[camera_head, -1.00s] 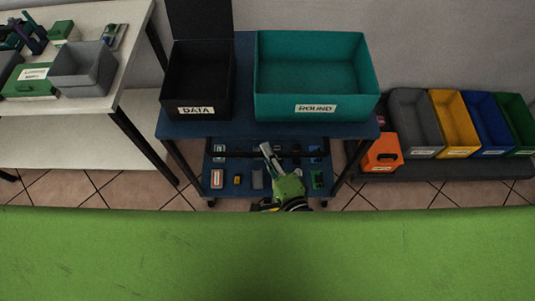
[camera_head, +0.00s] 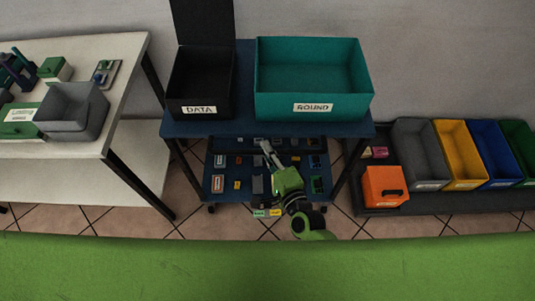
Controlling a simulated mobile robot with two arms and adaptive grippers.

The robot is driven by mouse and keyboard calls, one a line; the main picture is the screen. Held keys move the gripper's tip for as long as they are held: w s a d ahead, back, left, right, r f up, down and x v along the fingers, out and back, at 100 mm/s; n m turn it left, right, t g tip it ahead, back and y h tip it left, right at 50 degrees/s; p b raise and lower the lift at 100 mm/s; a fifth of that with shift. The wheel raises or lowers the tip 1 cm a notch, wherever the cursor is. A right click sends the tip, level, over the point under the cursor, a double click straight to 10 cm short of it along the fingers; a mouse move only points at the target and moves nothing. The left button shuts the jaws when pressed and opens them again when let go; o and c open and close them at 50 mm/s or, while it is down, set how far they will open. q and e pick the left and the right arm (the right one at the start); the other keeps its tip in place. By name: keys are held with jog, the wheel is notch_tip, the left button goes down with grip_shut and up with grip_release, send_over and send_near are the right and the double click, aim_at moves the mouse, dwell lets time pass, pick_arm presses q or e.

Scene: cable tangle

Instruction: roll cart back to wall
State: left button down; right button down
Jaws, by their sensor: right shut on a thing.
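The blue cart (camera_head: 300,129) stands in the middle, between the white table and the bins on the right. Its top carries a black open box labelled DATA (camera_head: 198,110) and a teal bin labelled ROUND (camera_head: 313,107). Its lower blue shelf (camera_head: 222,170) holds several small parts. My right gripper (camera_head: 266,149) reaches up from below at the cart's near side, its grey fingers below the top's front edge. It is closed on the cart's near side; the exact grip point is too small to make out. My left gripper is out of view.
A white table (camera_head: 125,105) with a grey bin (camera_head: 73,108) stands close on the left. On the right a low dark rack holds grey, yellow, blue and green bins (camera_head: 467,165) and an orange case (camera_head: 385,187). The grey wall is behind; a green surface (camera_head: 270,270) fills the foreground.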

jog(key=shift+w+r, duration=0.2)
jog(key=c, duration=2)
grip_release()
jog(key=shift+c, duration=0.2)
jog(key=shift+w+f, duration=0.15)
jog(key=shift+f, duration=0.05)
jog(key=v, duration=1.2)
jog(key=shift+r, duration=0.1)
jog(key=s+d+f+n+g+h, duration=0.1)
jog(key=s+d+f+n+g, duration=0.15)
jog(key=f, duration=0.65)
jog(key=s+d+f+n+g+h, duration=0.1)
jog(key=s+d+f+n+g, duration=0.2)
jog(key=f, duration=0.7)
jog(key=s+d+f+n+g+h, duration=0.1)
jog(key=s+d+f+n, duration=0.25)
jog(key=f, duration=0.55)
jog(key=s+d+f+n+g+h, duration=0.1)
jog(key=s+d+f+n+g, duration=0.1)
jog(key=s, duration=0.5)
jog(key=s+d+f+n+g+h, duration=0.1)
jog(key=s+d+f+n+g, duration=0.2)
jog(key=s+f, duration=0.4)
jog(key=s+d+f+n+g+h, duration=0.1)
jog(key=s+d+f+n+g, duration=0.1)
jog(key=s+d+f, duration=0.3)
jog(key=s, duration=0.3)
jog(key=shift+s+f+n, duration=0.15)
jog(key=shift+s+n, duration=0.15)
jog(key=shift+n, duration=0.1)
